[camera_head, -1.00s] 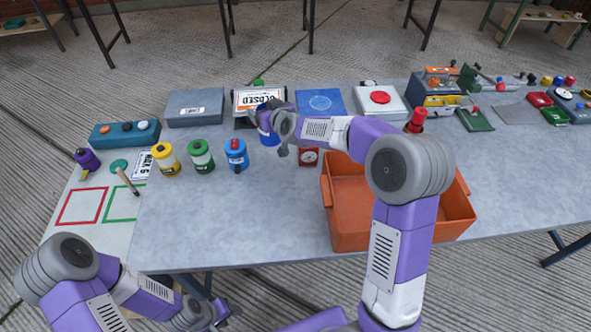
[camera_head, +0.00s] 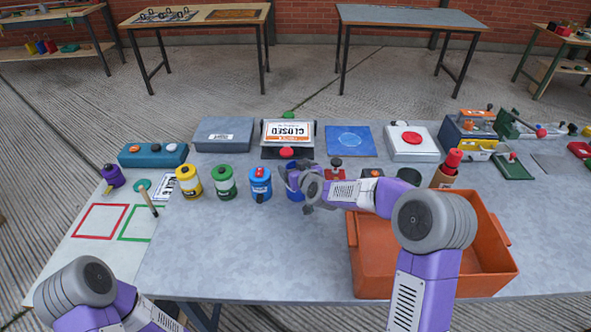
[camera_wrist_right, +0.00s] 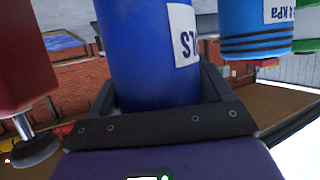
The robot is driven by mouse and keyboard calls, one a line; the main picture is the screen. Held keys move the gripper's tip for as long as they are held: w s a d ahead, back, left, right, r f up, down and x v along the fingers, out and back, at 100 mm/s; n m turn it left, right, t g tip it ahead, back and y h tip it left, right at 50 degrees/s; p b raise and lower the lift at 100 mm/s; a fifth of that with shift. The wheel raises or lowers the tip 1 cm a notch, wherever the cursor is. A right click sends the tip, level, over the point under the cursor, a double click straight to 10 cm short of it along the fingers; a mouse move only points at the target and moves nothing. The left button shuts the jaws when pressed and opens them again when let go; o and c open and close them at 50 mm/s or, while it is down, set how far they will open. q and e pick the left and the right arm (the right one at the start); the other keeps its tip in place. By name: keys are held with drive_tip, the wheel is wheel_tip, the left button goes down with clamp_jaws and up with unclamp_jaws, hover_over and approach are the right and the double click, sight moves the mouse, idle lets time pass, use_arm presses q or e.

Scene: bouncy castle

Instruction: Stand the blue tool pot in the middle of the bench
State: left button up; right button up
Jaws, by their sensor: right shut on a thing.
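The blue tool pot (camera_head: 293,181) is a plain blue cylinder in the head view, partly hidden by my right gripper (camera_head: 292,187). It is right of the blue canister (camera_head: 260,185), in the row of canisters. In the right wrist view, the pot (camera_wrist_right: 148,45) shows a white label with upside-down lettering and sits between the dark fingers of my right gripper (camera_wrist_right: 158,90). That gripper is shut on it. I cannot tell whether the pot touches the bench (camera_head: 235,260). My left arm shows at the lower left, but its gripper is out of view.
A green canister (camera_head: 223,182) and a yellow canister (camera_head: 189,181) stand left of the blue one. An orange crate (camera_head: 365,265) stands at the right, under my right arm. The bench's front left-centre is clear.

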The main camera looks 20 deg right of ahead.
drive_tip(key=shift+r, duration=0.1)
drive_tip(key=o, duration=1.6)
drive_tip(key=p+v, duration=0.1)
drive_tip(key=v, duration=1.1)
drive_tip(key=shift+p, duration=0.4)
